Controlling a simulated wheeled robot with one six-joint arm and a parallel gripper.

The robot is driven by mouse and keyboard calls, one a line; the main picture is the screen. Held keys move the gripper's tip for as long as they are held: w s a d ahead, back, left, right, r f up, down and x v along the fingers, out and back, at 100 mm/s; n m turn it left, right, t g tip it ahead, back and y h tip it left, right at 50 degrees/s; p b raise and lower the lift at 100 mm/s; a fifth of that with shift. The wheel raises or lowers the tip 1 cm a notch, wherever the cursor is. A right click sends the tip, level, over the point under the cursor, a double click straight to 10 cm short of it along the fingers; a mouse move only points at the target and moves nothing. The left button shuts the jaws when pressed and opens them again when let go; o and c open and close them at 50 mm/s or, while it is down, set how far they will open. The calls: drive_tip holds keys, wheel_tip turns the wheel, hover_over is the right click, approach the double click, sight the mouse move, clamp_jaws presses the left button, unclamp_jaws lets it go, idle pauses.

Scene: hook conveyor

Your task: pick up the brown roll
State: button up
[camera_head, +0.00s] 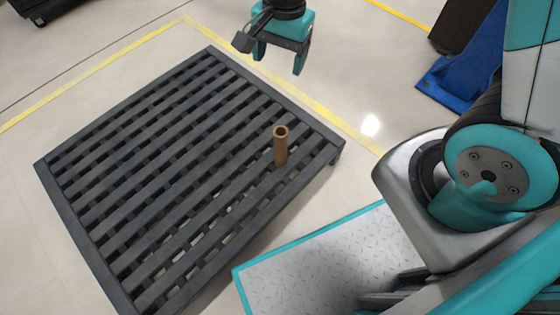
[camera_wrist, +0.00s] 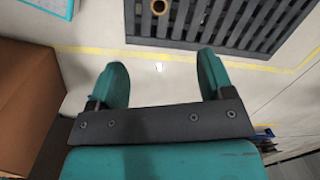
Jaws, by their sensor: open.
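The brown roll (camera_head: 281,148) is a small hollow tube. It stands upright on the dark slatted pallet (camera_head: 100,138), near the pallet's right corner in the head view. In the wrist view, the roll's open round end (camera_wrist: 159,7) shows at the top edge, partly cut off, by the pallet's edge (camera_wrist: 200,47). My gripper (camera_head: 278,66) is teal and dark grey and hangs beyond the pallet's far right edge in the head view, apart from the roll. Its two teal fingers (camera_wrist: 162,75) are spread with nothing between them.
Yellow floor lines (camera_head: 95,72) run around the pallet. A blue object (camera_head: 468,68) stands on the floor at the upper right. A brown box (camera_wrist: 28,95) fills the left of the wrist view. The rest of the pallet top is empty.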

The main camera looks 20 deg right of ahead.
wheel_tip(320, 180, down, 13)
drive_tip(key=w+d+m+h+b, duration=0.1)
drive_tip(key=w+m+b, duration=0.1)
drive_tip(key=m+b, duration=0.3)
drive_tip(key=n+b, duration=0.1)
drive_tip(key=b, duration=0.6)
approach(281, 131)
wheel_tip(281, 131, down, 6)
drive_tip(key=shift+r, duration=0.25)
wheel_tip(281, 131, down, 6)
drive_tip(key=b, duration=0.5)
drive_tip(key=shift+r, duration=0.2)
drive_tip(key=c, duration=1.2)
